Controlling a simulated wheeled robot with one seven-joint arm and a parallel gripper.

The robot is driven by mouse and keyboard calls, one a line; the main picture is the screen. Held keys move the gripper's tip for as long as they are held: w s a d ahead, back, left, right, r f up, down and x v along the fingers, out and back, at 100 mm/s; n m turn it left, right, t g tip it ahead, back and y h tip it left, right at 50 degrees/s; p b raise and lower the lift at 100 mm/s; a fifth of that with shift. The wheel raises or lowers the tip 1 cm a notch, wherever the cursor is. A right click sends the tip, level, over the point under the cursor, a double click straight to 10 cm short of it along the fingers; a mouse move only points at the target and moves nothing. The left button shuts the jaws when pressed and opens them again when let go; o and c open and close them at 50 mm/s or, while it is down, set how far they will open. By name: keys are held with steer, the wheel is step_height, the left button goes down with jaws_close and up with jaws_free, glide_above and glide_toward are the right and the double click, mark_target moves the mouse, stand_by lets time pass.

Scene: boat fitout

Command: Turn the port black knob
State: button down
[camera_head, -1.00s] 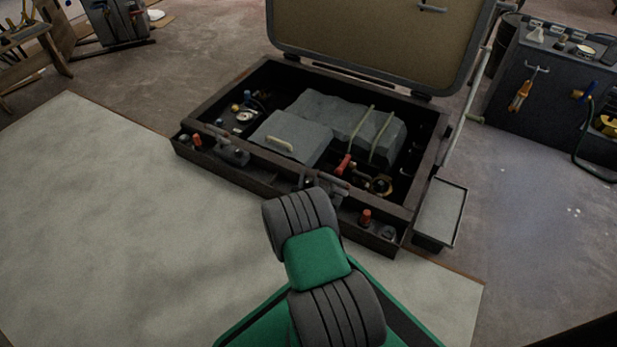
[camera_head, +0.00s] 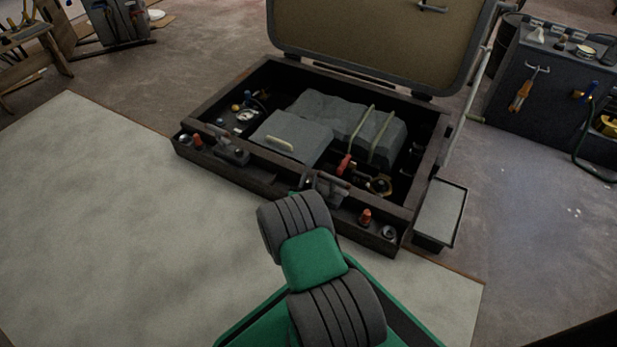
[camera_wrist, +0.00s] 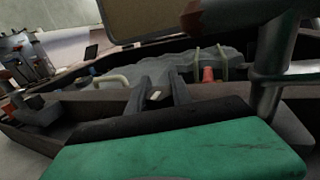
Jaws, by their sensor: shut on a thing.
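My gripper (camera_wrist: 160,95) shows in the wrist view as two dark fingers over the front ledge of the open engine box. It is closed with a narrow gap, and a small pale piece shows in that gap. The fingers hide most of what they hold; it appears to be the black knob, but its shape and turn cannot be made out. In the head view my green and grey arm covers part of this spot, and grey metal parts (camera_head: 326,187) show just beyond it on the ledge.
An orange knob (camera_head: 366,216) and a grey round fitting (camera_head: 388,232) sit right of my arm. Another orange knob (camera_head: 197,142) is at the ledge's left end. A grey engine (camera_head: 290,135) fills the box. The raised lid (camera_head: 375,40) stands behind. Pale floor (camera_head: 110,230) lies clear at left.

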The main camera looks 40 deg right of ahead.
steer(key=m+g+h, duration=0.1)
steer(key=m+g, duration=0.1)
steer(key=g, duration=0.1)
steer(key=m+g+h, duration=0.1)
steer(key=shift+s+d+g+h, duration=0.3)
steer(key=shift+s, duration=0.1)
steer(key=shift+s+d+m+g+h, duration=0.1)
steer(key=shift+s+m+g+h, duration=0.1)
steer(key=shift+m+g, duration=0.5)
steer(key=shift+s+d+m+g+h, duration=0.1)
steer(key=shift+s+m+g+h, duration=0.1)
steer(key=shift+m+g, duration=0.45)
steer(key=shift+s+g, duration=0.1)
steer(key=shift+g, duration=0.15)
steer(key=c, duration=1.2)
jaws_free()
steer(key=shift+o, duration=0.3)
steer(key=shift+a, duration=0.1)
steer(key=shift+w, duration=0.2)
